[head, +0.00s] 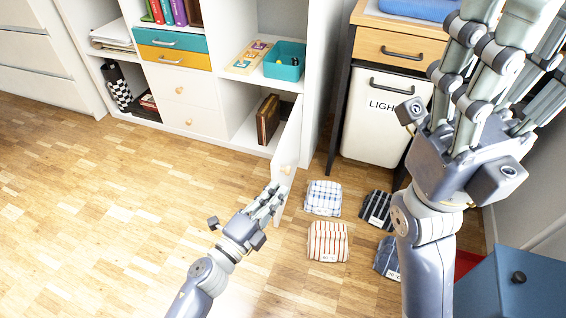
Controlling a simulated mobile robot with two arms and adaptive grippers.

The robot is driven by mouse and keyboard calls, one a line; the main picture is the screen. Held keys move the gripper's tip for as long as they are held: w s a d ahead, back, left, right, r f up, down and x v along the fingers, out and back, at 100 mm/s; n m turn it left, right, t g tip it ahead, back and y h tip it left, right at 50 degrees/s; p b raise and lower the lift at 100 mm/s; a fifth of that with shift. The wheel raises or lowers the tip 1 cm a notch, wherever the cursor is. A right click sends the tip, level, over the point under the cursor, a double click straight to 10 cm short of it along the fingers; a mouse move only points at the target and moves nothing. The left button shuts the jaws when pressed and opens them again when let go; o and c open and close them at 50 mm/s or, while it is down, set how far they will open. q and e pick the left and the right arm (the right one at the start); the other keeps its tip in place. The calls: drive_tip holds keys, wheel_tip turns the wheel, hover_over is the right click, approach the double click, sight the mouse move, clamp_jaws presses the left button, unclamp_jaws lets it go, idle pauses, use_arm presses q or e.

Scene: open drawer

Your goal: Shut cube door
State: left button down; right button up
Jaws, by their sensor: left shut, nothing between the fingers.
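The white cube door (289,150) stands open at the lower right compartment (243,133) of the white shelf. It juts out towards me from the compartment's right side and has a small light wooden knob (286,169). My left gripper (275,194) is shut and empty, low at the door's outer end, on its left side. It overlaps the door in the picture, and I cannot tell whether they touch. My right gripper (492,62) is large and close to the camera at the upper right, away from the door. Its fingertips are partly cut off.
A brown book-like object (268,119) stands inside the compartment. Several cloth bags, including a checked one (323,198) and a red-striped one (327,241), lie on the floor right of the door. A white bin (384,125) stands behind them. The wooden floor at left is clear.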

use_arm(q)
wheel_tip(320, 180, down, 4)
drive_tip(key=s+g, duration=0.1)
drive_tip(key=s, duration=0.1)
drive_tip(key=w+d+b, duration=0.1)
drive_tip(key=w+b, duration=0.1)
drive_tip(key=w, duration=0.7)
drive_tip(key=shift+w+d+m, duration=0.2)
drive_tip(key=shift+w+m, duration=0.1)
drive_tip(key=shift+w, duration=0.05)
drive_tip(key=shift+a, duration=0.1)
